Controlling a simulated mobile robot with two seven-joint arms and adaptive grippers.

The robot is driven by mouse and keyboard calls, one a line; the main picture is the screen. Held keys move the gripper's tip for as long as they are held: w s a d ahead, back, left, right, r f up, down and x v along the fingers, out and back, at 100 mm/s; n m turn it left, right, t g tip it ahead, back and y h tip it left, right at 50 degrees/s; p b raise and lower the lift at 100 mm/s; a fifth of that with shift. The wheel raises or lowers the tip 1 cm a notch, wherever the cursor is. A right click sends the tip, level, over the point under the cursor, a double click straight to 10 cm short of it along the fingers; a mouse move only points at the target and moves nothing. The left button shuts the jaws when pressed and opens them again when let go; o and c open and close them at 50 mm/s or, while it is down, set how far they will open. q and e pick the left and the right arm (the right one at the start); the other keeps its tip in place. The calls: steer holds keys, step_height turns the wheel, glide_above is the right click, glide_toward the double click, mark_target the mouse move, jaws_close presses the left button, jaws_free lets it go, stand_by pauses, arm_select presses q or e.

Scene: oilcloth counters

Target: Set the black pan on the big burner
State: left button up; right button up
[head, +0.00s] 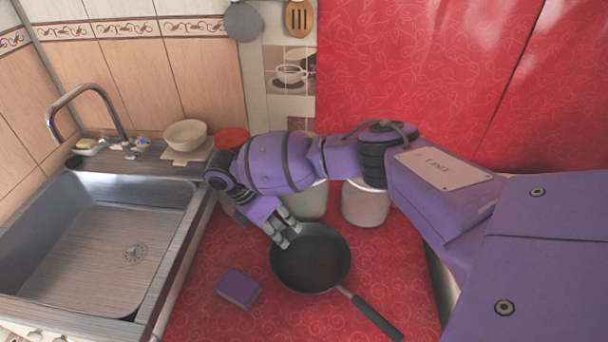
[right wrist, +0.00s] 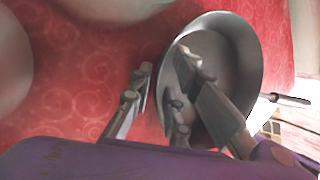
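The black pan (head: 312,262) lies on the red oilcloth counter, its handle (head: 372,316) pointing to the lower right. My right gripper (head: 289,236) is at the pan's far-left rim, on the side away from the handle. In the right wrist view its fingers are apart, one outside the pan (right wrist: 240,60) and the others over the pan's inside, with the rim between them. I cannot tell whether any finger touches the rim. No burner is in view, and my left gripper is not in view.
A purple sponge (head: 238,288) lies left of the pan. Two pale pots, one of them (head: 365,205) at the right, stand behind the pan under my right arm. A metal sink (head: 110,235) is at the left, with a bowl (head: 185,134) behind it. The oilcloth in front is clear.

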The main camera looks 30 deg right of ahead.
jaws_close()
steer(key=shift+r, duration=0.2)
stand_by(0.3)
steer(key=shift+w+r, duration=0.15)
steer(key=shift+r, duration=1.15)
steer(key=s+a+r+p, duration=0.3)
steer(key=s+r, duration=0.7)
steer(key=s, duration=0.3)
steer(key=shift+s, duration=0.35)
steer(key=shift+r, duration=0.1)
